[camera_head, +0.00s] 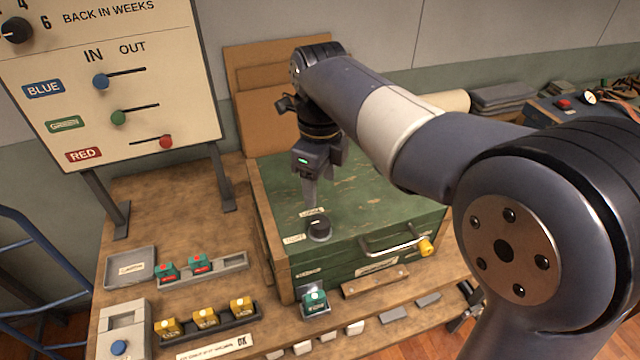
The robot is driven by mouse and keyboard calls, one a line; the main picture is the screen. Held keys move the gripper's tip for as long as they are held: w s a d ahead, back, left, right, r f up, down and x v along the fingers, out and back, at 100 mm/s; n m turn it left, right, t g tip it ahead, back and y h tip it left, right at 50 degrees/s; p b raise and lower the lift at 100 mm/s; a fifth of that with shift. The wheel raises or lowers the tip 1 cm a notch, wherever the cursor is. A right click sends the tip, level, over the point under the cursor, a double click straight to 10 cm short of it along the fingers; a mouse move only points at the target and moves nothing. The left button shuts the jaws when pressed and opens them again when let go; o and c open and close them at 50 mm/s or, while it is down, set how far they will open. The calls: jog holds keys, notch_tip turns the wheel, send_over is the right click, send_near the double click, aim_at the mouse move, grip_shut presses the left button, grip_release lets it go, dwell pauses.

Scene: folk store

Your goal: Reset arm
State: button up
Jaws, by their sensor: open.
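My gripper (314,188) points down over the green wooden box (375,205), just above and behind a small black knob (319,228) on its lid. One finger shows clearly; the other is mostly hidden by the wrist. The gripper looks empty. My arm comes in from the right and bends down at the far end.
A panel (190,110) with blue, green and red sliders stands at the left. Yellow blocks (205,317) and green blocks (197,264) sit in trays on the wooden bench. One green block (315,303) is at the box's front. A grey tray (146,254) lies at left.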

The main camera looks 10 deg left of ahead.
aim_at(320, 221)
jog(key=shift+f, duration=0.1)
notch_tip(320, 221, down, 11)
jog(key=shift+r+p, duration=0.1)
jog(key=shift+p, duration=0.45)
jog(key=shift+n, duration=0.3)
jog(key=shift+r, duration=0.15)
